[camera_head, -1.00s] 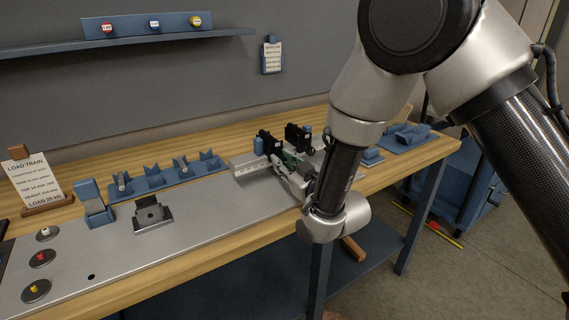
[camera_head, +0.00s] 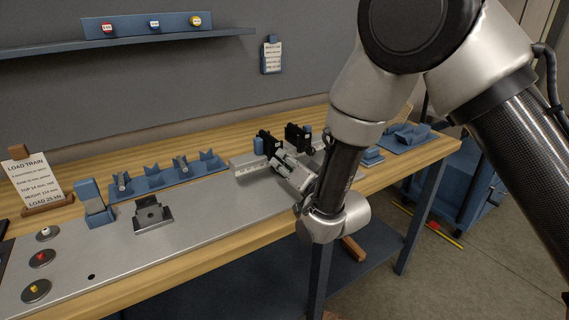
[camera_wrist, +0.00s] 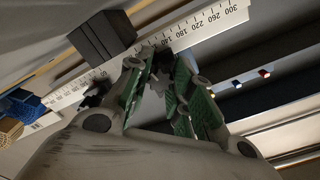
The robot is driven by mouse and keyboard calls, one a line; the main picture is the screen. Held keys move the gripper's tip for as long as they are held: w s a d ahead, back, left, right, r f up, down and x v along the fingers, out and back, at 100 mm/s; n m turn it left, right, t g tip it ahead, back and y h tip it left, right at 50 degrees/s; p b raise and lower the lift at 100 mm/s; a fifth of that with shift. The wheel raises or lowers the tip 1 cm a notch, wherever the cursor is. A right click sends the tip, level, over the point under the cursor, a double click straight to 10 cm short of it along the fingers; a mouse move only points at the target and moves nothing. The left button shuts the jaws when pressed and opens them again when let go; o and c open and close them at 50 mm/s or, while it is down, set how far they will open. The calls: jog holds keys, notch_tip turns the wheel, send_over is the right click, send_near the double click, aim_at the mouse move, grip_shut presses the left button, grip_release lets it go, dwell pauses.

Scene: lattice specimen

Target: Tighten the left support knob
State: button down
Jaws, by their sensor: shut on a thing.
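My gripper (camera_head: 280,160) reaches over the near side of the scaled rail (camera_head: 250,167). In the wrist view its green-padded fingers (camera_wrist: 163,84) are closed around a small dark lobed knob (camera_wrist: 158,65), mostly hidden between the pads. The knob lies beside the ruler scale (camera_wrist: 205,30). Two black supports stand on the rail, the left support (camera_head: 266,140) just behind my fingertips and the right support (camera_head: 298,138) beyond. The head view hides the knob behind my gripper. The wrist view shows a black block (camera_wrist: 100,38) above the scale.
A grey plate (camera_head: 190,225) spans the bench front, with a small metal fixture (camera_head: 153,215) on it. A blue V-block rack (camera_head: 165,178) lies left of the rail. More blue blocks (camera_head: 405,138) lie at the right. A sign (camera_head: 38,182) stands far left.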

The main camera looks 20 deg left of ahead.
jog(key=m, duration=0.6)
jog(key=shift+s+f, duration=0.1)
jog(key=shift+f, duration=0.05)
jog(key=shift+m, duration=0.4)
jog(key=c, duration=1.2)
grip_release()
jog(key=v, duration=1.2)
